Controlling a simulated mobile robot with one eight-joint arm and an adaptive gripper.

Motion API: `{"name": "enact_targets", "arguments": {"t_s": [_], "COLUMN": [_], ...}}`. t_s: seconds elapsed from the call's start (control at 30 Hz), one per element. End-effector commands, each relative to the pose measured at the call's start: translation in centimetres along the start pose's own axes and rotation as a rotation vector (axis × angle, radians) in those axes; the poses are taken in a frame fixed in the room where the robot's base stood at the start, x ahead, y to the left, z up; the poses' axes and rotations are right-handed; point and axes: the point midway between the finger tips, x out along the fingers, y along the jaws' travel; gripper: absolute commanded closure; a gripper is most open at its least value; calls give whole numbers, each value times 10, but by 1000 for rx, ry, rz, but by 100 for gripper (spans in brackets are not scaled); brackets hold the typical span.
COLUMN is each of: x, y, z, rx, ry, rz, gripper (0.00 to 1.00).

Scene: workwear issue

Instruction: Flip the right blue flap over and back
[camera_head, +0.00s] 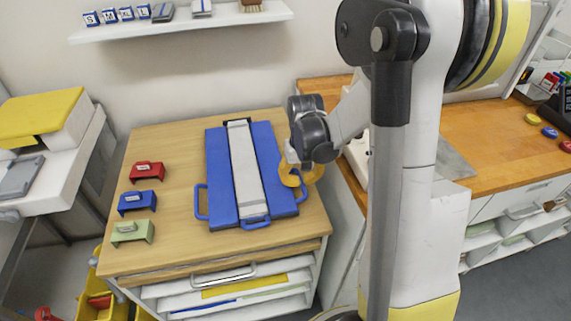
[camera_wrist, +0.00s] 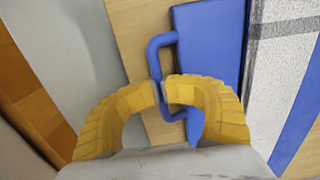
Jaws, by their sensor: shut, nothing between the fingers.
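A blue folding board lies flat on the wooden worktop. Its right blue flap (camera_head: 272,165) is beside a pale grey centre strip (camera_head: 245,168), with the left blue flap (camera_head: 219,172) on the other side. My gripper (camera_head: 300,180) is at the right flap's outer edge, its yellow fingers shut and empty. In the wrist view, the fingertips (camera_wrist: 160,91) meet over the right flap's blue loop handle (camera_wrist: 152,55) and hide part of it. I cannot tell whether they touch it. The right flap (camera_wrist: 208,45) and centre strip (camera_wrist: 278,70) also show there.
The worktop (camera_head: 170,145) is otherwise clear. A wall shelf (camera_head: 180,27) is behind. A wooden bench (camera_head: 500,145) stands right, past a gap.

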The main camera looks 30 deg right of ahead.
Motion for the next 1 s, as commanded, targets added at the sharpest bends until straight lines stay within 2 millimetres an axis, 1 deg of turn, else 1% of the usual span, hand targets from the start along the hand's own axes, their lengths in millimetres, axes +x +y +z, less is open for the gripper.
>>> {"name": "enact_targets", "arguments": {"t_s": [0.03,0.1,0.57,0.67,1.0], "x": [1,1,-2,-8,-46], "y": [2,2,0,0,0], "z": [1,1,1,0,0], "rx": [2,2,1,1,0], "ry": [-2,-2,-1,0,0], "rz": [4,4,1,1,0], "gripper": [94,77,77,77,77]}}
